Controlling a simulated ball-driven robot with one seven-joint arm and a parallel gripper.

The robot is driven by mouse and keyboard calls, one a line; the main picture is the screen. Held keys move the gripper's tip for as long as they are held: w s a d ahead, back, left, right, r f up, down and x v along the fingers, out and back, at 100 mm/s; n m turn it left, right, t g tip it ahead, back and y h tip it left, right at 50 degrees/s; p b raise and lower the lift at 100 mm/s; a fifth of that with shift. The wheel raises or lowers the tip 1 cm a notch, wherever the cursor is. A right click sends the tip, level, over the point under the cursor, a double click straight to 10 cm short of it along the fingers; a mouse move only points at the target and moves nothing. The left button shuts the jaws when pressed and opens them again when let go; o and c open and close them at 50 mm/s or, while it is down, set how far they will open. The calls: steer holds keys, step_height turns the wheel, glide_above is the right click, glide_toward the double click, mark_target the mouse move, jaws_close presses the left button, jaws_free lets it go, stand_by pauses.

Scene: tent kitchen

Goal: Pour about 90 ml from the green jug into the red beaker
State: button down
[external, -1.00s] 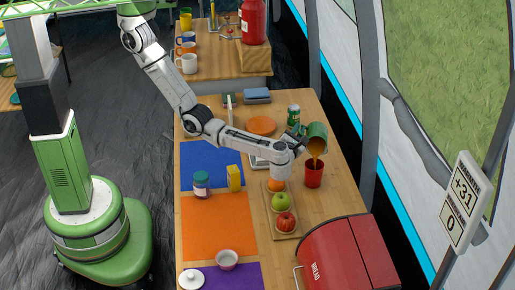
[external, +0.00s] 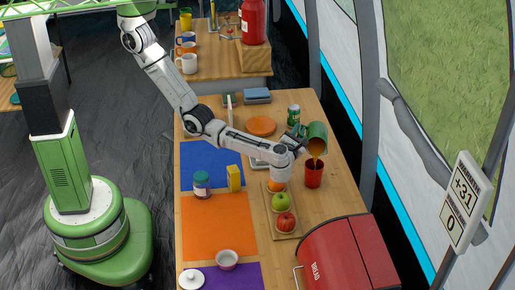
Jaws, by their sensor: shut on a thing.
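The green jug (external: 317,131) is tilted over the red beaker (external: 314,176). A brown-orange stream runs from its lip down into the beaker. The red beaker stands upright on the wooden table, right of the fruit board. My gripper (external: 302,136) is shut on the jug at its left side and holds it above the table. The fingers are small and partly hidden at the jug. The level of liquid inside the beaker is too small to tell.
A board with an orange, a green apple (external: 281,202) and a red apple (external: 286,222) lies beside the beaker. A red bread bin (external: 345,260) stands in front. A green can (external: 293,114) and an orange plate (external: 262,126) are behind. A scale (external: 257,163) sits partly under my arm.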

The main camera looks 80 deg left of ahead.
steer(key=shift+r, duration=0.1)
steer(key=shift+w+a+f+n+g+h+p, duration=0.15)
steer(key=shift+a+f+g+h+p, duration=0.15)
steer(key=shift+a+h+p, duration=0.2)
steer(key=shift+w+a+f+n+g+h+p, duration=0.1)
steer(key=shift+a+f+n+g+h+p, duration=0.1)
steer(key=shift+a+g+h+p, duration=0.25)
steer(key=a+f+h+p, duration=0.1)
steer(key=h+p, duration=0.1)
steer(key=p, duration=0.3)
steer(key=shift+g, duration=0.35)
steer(key=shift+f+p, duration=0.15)
steer(key=shift+p, duration=0.15)
